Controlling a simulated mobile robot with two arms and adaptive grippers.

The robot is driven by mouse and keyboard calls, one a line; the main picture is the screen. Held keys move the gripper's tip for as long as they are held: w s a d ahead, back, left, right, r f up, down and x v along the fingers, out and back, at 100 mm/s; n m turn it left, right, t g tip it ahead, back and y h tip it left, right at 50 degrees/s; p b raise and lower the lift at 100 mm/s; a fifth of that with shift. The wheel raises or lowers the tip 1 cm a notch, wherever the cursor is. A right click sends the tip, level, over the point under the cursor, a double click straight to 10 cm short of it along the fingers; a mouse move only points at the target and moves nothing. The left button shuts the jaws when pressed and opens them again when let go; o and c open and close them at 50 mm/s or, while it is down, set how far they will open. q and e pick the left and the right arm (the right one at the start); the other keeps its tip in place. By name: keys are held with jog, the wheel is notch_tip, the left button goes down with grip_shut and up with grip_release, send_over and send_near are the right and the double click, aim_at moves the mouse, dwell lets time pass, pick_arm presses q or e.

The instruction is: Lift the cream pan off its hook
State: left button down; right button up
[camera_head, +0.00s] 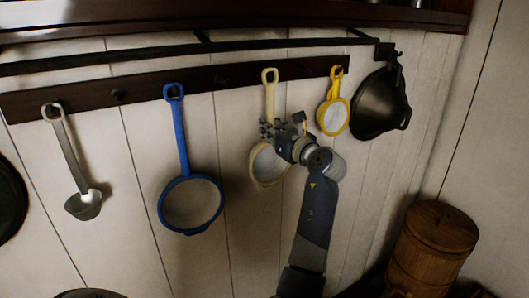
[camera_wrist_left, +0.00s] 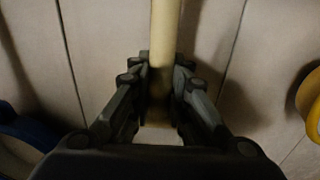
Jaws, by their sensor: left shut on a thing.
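The cream pan (camera_head: 269,97) hangs on the dark rack board, its handle loop at the top by the hook and its round bowl below, partly hidden by my left gripper. My left gripper (camera_head: 267,128) is shut on the pan's handle, just above the bowl. In the left wrist view the cream handle (camera_wrist_left: 164,40) runs straight up between the two dark fingers (camera_wrist_left: 161,88), one on each side. My right gripper is not in view.
A blue pan (camera_head: 180,138) and a grey ladle (camera_head: 69,147) hang to the left. A small yellow pan (camera_head: 332,110) hangs close on the right, with a black pan (camera_head: 378,105) beyond. A dark rail (camera_head: 160,54) runs above the rack board (camera_head: 140,88). A wooden barrel (camera_head: 433,248) stands at lower right.

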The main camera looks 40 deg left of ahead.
pick_arm(q)
jog(key=v, duration=0.6)
jog(key=shift+d, duration=0.25)
dwell(0.6)
jog(key=shift+r, duration=0.1)
